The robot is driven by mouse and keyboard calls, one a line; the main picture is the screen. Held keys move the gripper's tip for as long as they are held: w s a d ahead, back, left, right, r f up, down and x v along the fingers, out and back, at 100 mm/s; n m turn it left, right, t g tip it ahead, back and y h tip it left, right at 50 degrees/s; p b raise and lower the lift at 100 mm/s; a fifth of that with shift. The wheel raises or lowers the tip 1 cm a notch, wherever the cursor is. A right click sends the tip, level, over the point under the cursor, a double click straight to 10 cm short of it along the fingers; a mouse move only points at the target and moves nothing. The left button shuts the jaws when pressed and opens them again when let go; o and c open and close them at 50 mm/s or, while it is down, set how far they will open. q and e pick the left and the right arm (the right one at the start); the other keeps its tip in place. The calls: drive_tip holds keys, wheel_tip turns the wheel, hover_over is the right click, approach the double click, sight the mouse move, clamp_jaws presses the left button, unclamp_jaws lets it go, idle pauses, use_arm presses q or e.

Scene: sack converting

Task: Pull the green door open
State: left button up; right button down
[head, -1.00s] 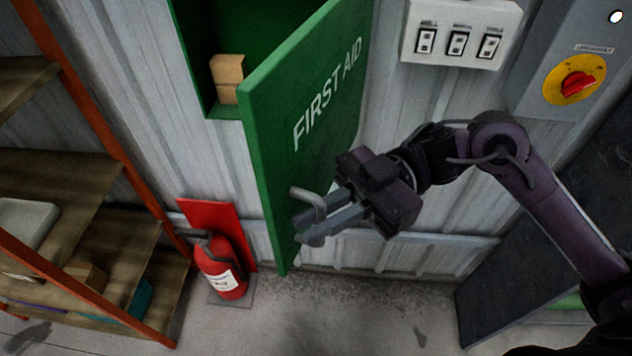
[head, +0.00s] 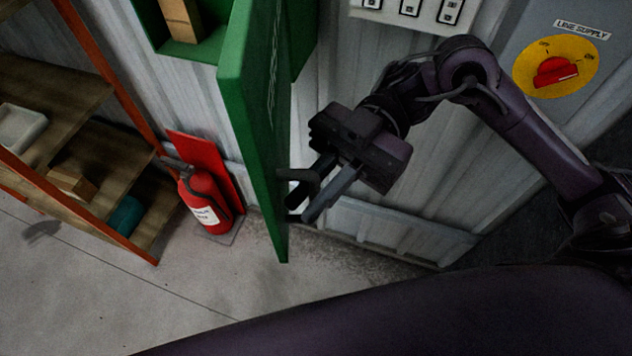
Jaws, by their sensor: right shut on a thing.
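The green door (head: 256,120) of the first aid cabinet (head: 187,50) stands open, seen nearly edge-on, its lettered face turned to the right. A grey handle (head: 293,174) sticks out from its lower right side. My right gripper (head: 300,196) is at the handle, with its fingers shut on it. The exact contact is partly hidden in shadow beside the door. My left gripper is not in view.
A red fire extinguisher (head: 204,200) stands on the floor left of the door. A wooden shelf rack (head: 100,155) is at the left. A switch panel (head: 410,10) and a yellow-red rotary switch (head: 556,70) are on the right. Floor in front is clear.

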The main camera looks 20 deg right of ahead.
drive_tip(key=shift+d+f, duration=0.2)
drive_tip(key=shift+a, duration=0.1)
drive_tip(key=c, duration=1.9)
unclamp_jaws()
drive_tip(key=shift+r, duration=0.1)
drive_tip(key=b+v, duration=0.4)
drive_tip(key=v, duration=0.3)
drive_tip(key=shift+w+d, duration=0.2)
drive_tip(key=shift+d, duration=0.15)
